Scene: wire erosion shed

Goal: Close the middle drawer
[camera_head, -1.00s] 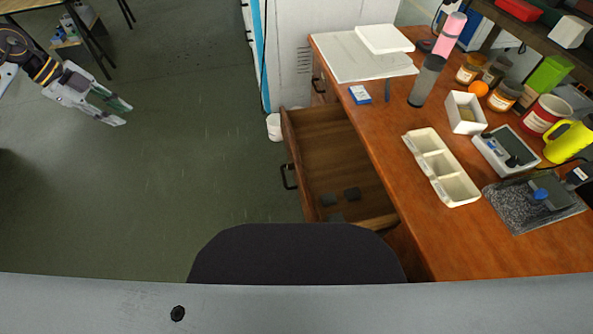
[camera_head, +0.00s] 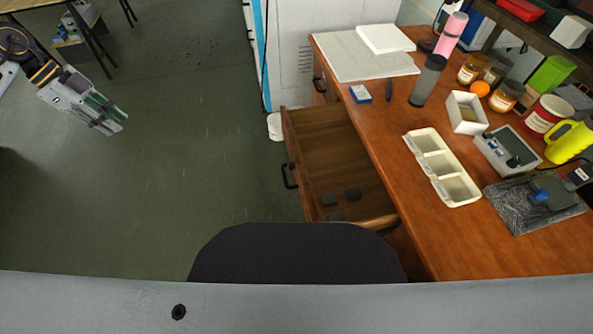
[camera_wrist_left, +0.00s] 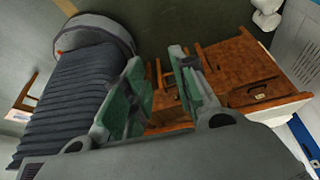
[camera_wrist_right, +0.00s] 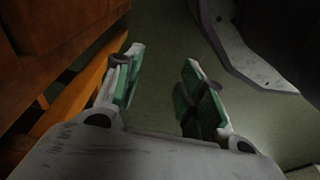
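The middle drawer (camera_head: 335,150) is brown wood and stands pulled out from the left side of the desk (camera_head: 400,190), with a dark handle (camera_head: 288,176) on its front. Several small dark blocks (camera_head: 353,193) lie inside it. My left gripper (camera_head: 108,120) is at the upper left, over the floor and well apart from the drawer. Its fingers stand apart and empty in the left wrist view (camera_wrist_left: 155,60), with wooden drawer fronts (camera_wrist_left: 235,62) beyond them. My right gripper (camera_wrist_right: 162,56) is hidden in the head view; its wrist view shows it open and empty, beside brown woodwork (camera_wrist_right: 60,40).
The desk top carries a cream three-part tray (camera_head: 440,168), a grey bottle (camera_head: 428,80), jars and a yellow jug (camera_head: 570,140). A white cabinet (camera_head: 305,50) stands behind the drawer. The green floor (camera_head: 200,150) left of the drawer is clear.

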